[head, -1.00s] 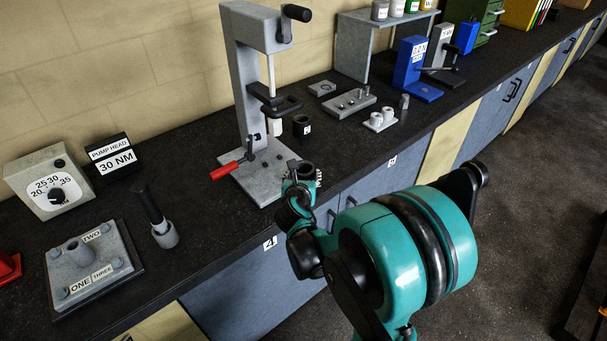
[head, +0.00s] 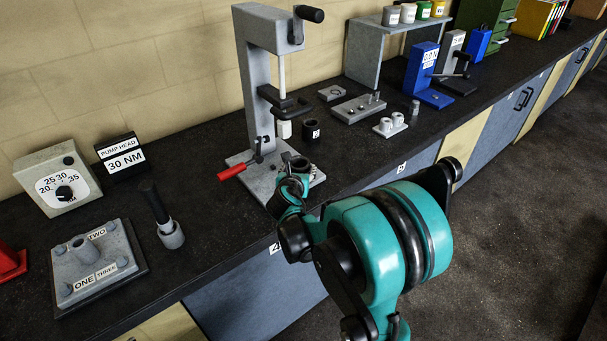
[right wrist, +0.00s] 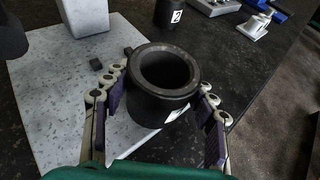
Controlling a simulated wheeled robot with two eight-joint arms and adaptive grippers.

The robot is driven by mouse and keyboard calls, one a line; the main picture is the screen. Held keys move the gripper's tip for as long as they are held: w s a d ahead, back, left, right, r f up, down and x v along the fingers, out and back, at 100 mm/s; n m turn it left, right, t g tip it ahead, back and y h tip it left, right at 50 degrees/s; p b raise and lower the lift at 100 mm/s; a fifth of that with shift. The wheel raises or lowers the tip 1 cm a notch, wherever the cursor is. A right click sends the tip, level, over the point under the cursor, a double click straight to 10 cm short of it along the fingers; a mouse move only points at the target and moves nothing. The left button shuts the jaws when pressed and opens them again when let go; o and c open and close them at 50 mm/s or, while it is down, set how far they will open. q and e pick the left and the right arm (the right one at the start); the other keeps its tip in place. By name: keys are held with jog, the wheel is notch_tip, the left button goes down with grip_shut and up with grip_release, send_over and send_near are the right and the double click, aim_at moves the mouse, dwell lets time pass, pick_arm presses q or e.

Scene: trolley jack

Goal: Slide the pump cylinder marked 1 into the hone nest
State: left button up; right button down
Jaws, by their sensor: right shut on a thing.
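My right gripper (head: 293,178) is shut on a dark hollow pump cylinder (right wrist: 165,82), held upright with its open bore facing up. A white label shows low on its side in the right wrist view, but its number is not readable. The cylinder also shows in the head view (head: 299,162), at the front right of the hone stand's grey base plate (right wrist: 52,110). The nest is not clearly seen; small dark blocks stand on the plate beside the cylinder. Whether the cylinder touches the plate I cannot tell. My left gripper is out of view.
The hone stand's column (head: 256,90) rises behind the plate, with a white hone part (head: 284,129) hanging and a red-handled lever (head: 231,172) at left. A dark cylinder marked 2 (head: 311,130) stands just behind. A torque fixture block (head: 92,262) is at left.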

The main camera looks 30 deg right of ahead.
jog(key=shift+w+a+f+b, duration=0.15)
jog(key=shift+w+b, duration=0.1)
jog(key=shift+w, duration=0.9)
jog(key=shift+w+a+f+b, duration=0.1)
jog(key=shift+w+f+b, duration=0.1)
jog(key=shift+w, duration=1)
jog(key=shift+w+a+f+b, duration=0.1)
jog(key=shift+w+b, duration=0.15)
jog(key=shift+w, duration=0.9)
jog(key=shift+c, duration=2.2)
grip_release()
jog(key=shift+s, duration=0.1)
jog(key=v, duration=1.2)
